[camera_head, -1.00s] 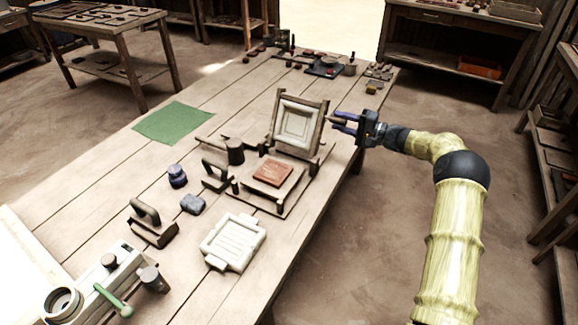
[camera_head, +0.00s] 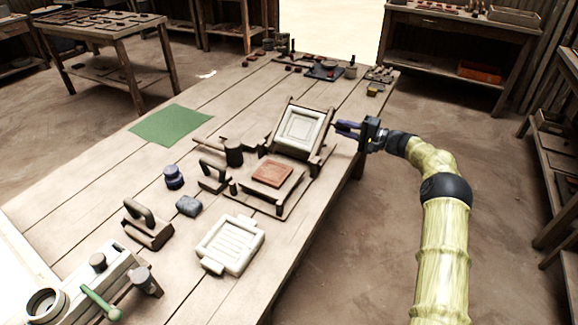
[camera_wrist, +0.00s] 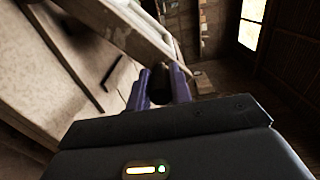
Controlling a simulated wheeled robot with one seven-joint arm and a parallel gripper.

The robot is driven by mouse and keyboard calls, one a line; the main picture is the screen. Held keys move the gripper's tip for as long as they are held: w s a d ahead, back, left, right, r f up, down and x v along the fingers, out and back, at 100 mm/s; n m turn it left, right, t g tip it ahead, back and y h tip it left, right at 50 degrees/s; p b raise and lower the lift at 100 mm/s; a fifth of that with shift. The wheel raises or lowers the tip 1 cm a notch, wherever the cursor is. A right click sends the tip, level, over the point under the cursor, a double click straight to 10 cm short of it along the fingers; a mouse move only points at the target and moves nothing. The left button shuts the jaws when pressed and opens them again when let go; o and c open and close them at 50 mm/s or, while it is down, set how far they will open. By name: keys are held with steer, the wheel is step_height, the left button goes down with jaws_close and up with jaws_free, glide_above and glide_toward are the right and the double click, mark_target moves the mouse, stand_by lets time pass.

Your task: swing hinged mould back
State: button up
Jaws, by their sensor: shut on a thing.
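The hinged mould (camera_head: 302,127), a dark wooden frame with a cream panel, stands tilted back at the far end of its base board (camera_head: 279,211). My gripper (camera_head: 342,129) is at the mould's right side. Its purple fingers are shut on a dark grip on that side, which also shows between the fingers in the wrist view (camera_wrist: 158,88). The mould's pale frame (camera_wrist: 150,40) slants across the upper part of that view. A reddish-brown tile (camera_head: 272,173) lies on the raised bed in front of the mould. The contact is partly hidden by the fingers.
A dark mallet (camera_head: 233,152) lies left of the mould. A green mat (camera_head: 172,124) lies left. Floor right of the table is clear.

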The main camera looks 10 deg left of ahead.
steer(key=shift+a+r, duration=0.1)
steer(key=shift+r, duration=0.05)
steer(key=f+b, duration=0.1)
steer(key=w+f+b, duration=0.1)
steer(key=b, duration=0.1)
steer(key=f+b, duration=0.1)
steer(key=shift+w+d+f+b, duration=0.3)
steer(key=shift+w+d+b, duration=0.05)
steer(key=shift+w+b, duration=0.05)
steer(key=shift+r, duration=0.2)
steer(key=f+b, duration=0.1)
steer(key=f, duration=0.1)
steer(key=f+b, duration=0.3)
steer(key=f, duration=0.1)
steer(key=shift+w+d+b, duration=0.15)
steer(key=shift+d+b, duration=0.1)
steer(key=shift+b, duration=0.15)
steer(key=shift+r, duration=0.15)
